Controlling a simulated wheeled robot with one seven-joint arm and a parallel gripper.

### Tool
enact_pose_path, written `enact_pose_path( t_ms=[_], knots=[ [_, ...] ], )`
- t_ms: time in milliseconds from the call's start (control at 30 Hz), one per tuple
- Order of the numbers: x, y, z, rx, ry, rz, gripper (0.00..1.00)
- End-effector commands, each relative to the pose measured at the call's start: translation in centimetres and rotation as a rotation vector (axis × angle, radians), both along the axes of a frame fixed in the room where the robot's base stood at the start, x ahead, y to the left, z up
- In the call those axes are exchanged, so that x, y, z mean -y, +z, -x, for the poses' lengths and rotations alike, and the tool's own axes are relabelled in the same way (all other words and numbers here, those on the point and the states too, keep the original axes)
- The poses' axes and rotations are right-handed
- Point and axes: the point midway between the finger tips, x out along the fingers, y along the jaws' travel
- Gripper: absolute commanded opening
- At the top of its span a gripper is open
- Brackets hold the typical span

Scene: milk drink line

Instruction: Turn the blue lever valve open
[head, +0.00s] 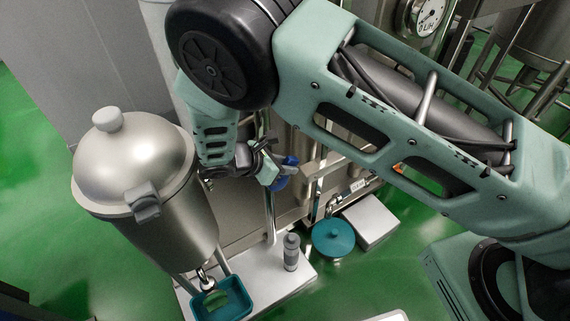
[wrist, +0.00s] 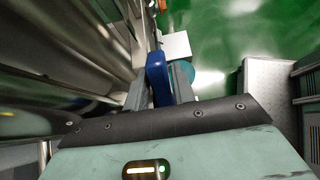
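The blue lever (wrist: 157,80) stands between the two grey fingers of my gripper (wrist: 160,90) in the wrist view. Both fingers lie close against its sides, with no clear gap showing. In the head view, my gripper (head: 268,168) reaches in from the left at the pipework, and a blue part (head: 280,183) of the valve shows beside the fingertips. The fingers and my arm hide most of the valve body and its pipe joint, so the lever's exact angle is hard to tell.
A steel lidded vessel (head: 130,165) stands left of my gripper. Below are a teal tray (head: 222,308), a grey bottle (head: 291,252), a teal round lid (head: 333,238) and a white box (head: 370,222). Vertical steel pipes run close by.

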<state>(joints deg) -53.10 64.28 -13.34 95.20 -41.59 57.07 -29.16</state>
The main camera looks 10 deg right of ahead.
Motion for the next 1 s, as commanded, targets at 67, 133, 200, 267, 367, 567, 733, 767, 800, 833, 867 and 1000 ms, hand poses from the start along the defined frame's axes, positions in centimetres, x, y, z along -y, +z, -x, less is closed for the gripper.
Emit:
enact_pose_path(
  t_ms=[67, 133, 200, 267, 367, 567, 733, 767, 800, 833, 867, 1000],
  knots=[
    [0.0, 0.0, 0.0, 0.0, 0.0, 0.0, 0.4],
    [0.0, 0.0, 0.0, 0.0, 0.0, 0.0, 0.4],
    [0.0, 0.0, 0.0, 0.0, 0.0, 0.0, 0.4],
    [0.0, 0.0, 0.0, 0.0, 0.0, 0.0, 0.4],
    [0.0, 0.3, 0.0, 0.0, 0.0, -0.001, 0.4],
    [0.0, 3.0, 0.0, 0.002, -0.002, -0.002, 0.4],
    [0.0, 6.3, 0.0, 0.002, -0.001, -0.003, 0.4],
    [0.0, 6.8, 0.0, 0.002, -0.001, -0.003, 0.4],
    [0.0, 7.5, 0.0, 0.001, 0.0, -0.003, 0.4],
    [-0.1, 7.9, 0.0, 0.002, 0.0, -0.004, 0.4],
    [-0.1, 8.3, 0.0, 0.001, 0.0, -0.003, 0.4],
    [0.0, 9.6, 0.0, 0.0, -0.001, -0.001, 0.4]
  ],
)
